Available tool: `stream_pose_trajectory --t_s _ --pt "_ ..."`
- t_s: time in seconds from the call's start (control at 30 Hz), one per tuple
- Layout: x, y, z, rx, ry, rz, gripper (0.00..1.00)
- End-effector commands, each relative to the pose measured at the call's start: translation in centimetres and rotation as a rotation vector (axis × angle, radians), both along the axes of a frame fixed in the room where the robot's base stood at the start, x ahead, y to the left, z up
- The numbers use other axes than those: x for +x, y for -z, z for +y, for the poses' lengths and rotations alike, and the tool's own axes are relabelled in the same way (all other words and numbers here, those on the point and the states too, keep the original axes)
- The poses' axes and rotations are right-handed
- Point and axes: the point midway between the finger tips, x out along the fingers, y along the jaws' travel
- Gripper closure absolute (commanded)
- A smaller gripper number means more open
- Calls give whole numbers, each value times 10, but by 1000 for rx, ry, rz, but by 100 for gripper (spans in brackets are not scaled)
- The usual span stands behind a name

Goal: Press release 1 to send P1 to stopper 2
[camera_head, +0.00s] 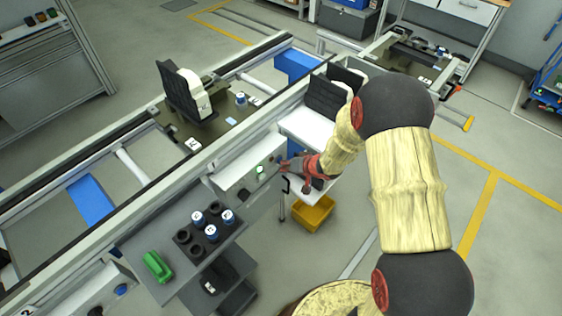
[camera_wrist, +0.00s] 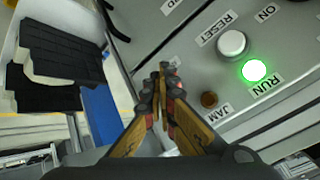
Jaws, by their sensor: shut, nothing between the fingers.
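My gripper (camera_head: 288,166) is shut and empty, with its fingertips close to the front of a grey control box beside the conveyor. In the wrist view, the closed fingertips (camera_wrist: 163,72) point at the panel, left of the white RESET button (camera_wrist: 232,43), the lit green RUN button (camera_wrist: 254,70) and the dark amber JAM lamp (camera_wrist: 209,99). I cannot tell whether the fingertips touch the panel. No release 1 button is readable; the fingers may hide it. A dark pallet (camera_head: 228,112) on the conveyor carries a black-and-white part (camera_head: 186,92); its P1 marking is not readable.
A yellow bin (camera_head: 313,213) is below my gripper. A second pallet (camera_head: 415,58) sits at the far right.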

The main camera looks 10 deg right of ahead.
Motion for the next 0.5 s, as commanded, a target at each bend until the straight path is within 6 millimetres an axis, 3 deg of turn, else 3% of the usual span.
stream_pose_trajectory --t_s 0.5 --pt "-14 0 -10 0 0 0 100"
